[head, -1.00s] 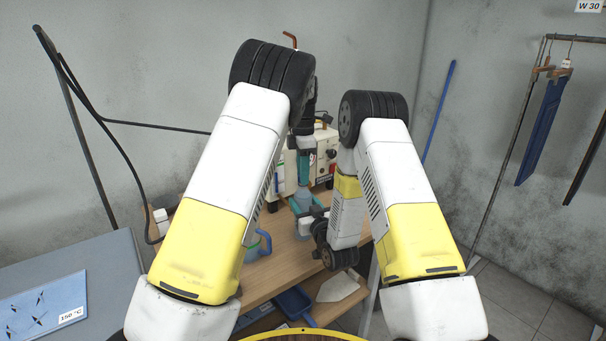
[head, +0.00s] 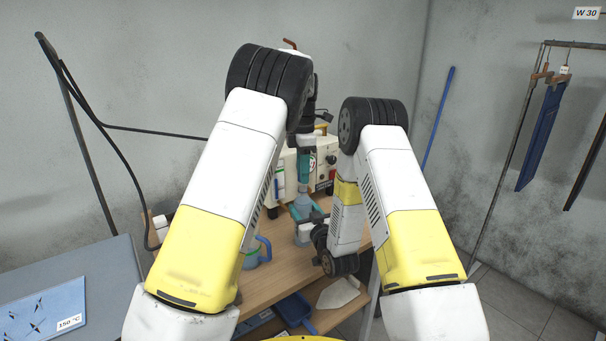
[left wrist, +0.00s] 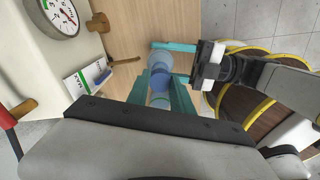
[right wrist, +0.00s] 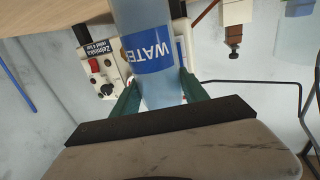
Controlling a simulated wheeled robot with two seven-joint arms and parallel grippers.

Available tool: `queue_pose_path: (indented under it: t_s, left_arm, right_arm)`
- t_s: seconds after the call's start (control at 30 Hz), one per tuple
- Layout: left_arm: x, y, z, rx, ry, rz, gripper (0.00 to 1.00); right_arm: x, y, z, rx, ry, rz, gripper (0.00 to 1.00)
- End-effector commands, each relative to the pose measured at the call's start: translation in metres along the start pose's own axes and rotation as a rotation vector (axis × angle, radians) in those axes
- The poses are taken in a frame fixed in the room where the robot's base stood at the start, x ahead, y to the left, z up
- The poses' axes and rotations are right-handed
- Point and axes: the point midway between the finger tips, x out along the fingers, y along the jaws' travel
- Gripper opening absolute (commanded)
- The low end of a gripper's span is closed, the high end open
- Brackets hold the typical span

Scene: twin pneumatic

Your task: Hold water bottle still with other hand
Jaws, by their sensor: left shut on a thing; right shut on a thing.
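The water bottle (head: 303,237) stands upright on the wooden table. It is pale blue, and its blue label (right wrist: 154,57) reads WATER in the right wrist view. My left gripper (head: 304,178) points down from above and is shut on the top of the bottle. In the left wrist view its teal fingers (left wrist: 165,92) flank the bottle's upper part. My right gripper (right wrist: 158,98) comes in from the side and is shut on the bottle, one finger on each side. In the head view its fingers (head: 305,212) cross the bottle below the left gripper. My arms hide some of the bottle.
A cream machine (head: 322,165) with a gauge and knobs stands close behind the bottle. A blue-handled mug (head: 257,252) stands on the wooden table (head: 275,276), left of the bottle. A blue dustpan (head: 295,308) lies on the lower shelf. A grey table is at left.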

Motion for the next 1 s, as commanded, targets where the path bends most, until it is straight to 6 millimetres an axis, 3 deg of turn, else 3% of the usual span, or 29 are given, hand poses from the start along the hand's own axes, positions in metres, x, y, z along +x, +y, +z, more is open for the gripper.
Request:
queue_pose_path:
  t_s: [0.27,0.5,0.53,0.63,1.0]
  left_arm:
    - [-0.033,0.001,0.000,0.000,-0.001,0.003,0.00]
    - [-0.035,0.000,0.000,0.000,0.000,0.001,0.00]
    - [-0.035,0.000,0.000,0.000,0.000,0.001,0.00]
    - [-0.035,0.000,0.000,0.000,0.000,0.001,0.00]
    - [-0.035,0.000,0.000,0.000,0.000,0.001,0.00]
  right_arm:
    - [0.000,0.000,0.000,0.000,0.001,0.000,0.00]
    - [0.000,0.000,0.000,0.000,0.001,0.000,0.00]
    - [0.000,0.000,0.000,0.000,0.001,0.000,0.57]
    - [0.000,0.000,0.000,-0.001,0.001,0.001,0.77]
    - [-0.003,0.000,0.000,0.000,0.000,0.001,0.77]
